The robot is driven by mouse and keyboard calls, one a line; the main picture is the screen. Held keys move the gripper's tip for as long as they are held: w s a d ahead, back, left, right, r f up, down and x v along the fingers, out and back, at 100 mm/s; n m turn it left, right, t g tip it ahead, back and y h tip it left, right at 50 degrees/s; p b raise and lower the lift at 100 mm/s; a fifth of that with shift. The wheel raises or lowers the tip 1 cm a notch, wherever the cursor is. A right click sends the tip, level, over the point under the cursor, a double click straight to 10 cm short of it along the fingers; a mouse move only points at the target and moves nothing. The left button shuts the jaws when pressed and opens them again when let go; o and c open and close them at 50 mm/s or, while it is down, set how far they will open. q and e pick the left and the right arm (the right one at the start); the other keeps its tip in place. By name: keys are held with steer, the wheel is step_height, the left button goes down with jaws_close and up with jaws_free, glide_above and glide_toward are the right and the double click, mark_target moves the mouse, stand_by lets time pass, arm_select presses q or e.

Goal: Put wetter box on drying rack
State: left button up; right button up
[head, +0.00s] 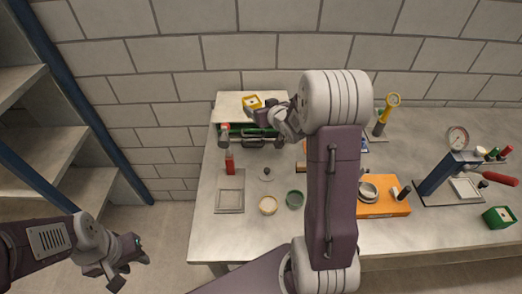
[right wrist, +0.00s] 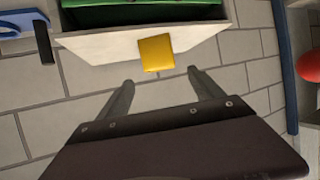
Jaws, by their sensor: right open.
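A small yellow box (head: 252,102) sits on the cream top board (head: 228,101) of a stand at the back left of the bench. It also shows in the right wrist view (right wrist: 156,53), by the board's edge. My right gripper (head: 272,112) is just beside the yellow box; in the right wrist view its fingers (right wrist: 163,88) are apart and empty, with the box beyond the tips. A green box (head: 499,217) stands at the bench's right end. I cannot tell which box is wetter or which thing is the drying rack. My left gripper (head: 128,270) is open and empty, off the bench.
Under the board are dark shelf parts with green pieces (head: 260,131). A red bottle (head: 230,163), a square tray (head: 230,199), small round dishes (head: 268,205) and an orange block (head: 384,208) stand on the bench. A gauge stand (head: 445,175) is at the right. Front-middle bench is partly clear.

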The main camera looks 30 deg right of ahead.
steer(key=s+a+f+g, duration=0.3)
steer(key=s+a+g, duration=0.1)
steer(key=s, duration=0.5)
steer(key=s+a+f+g, duration=0.4)
steer(key=s+a, duration=0.1)
steer(key=s, duration=0.4)
steer(key=s+a+f+g+y, duration=0.1)
steer(key=s+a+f+g, duration=0.2)
steer(key=s, duration=0.7)
steer(key=shift+a+f+n+g, duration=0.25)
steer(key=shift+a+g, duration=0.35)
steer(key=shift+a, duration=0.65)
steer(key=shift+r, duration=0.15)
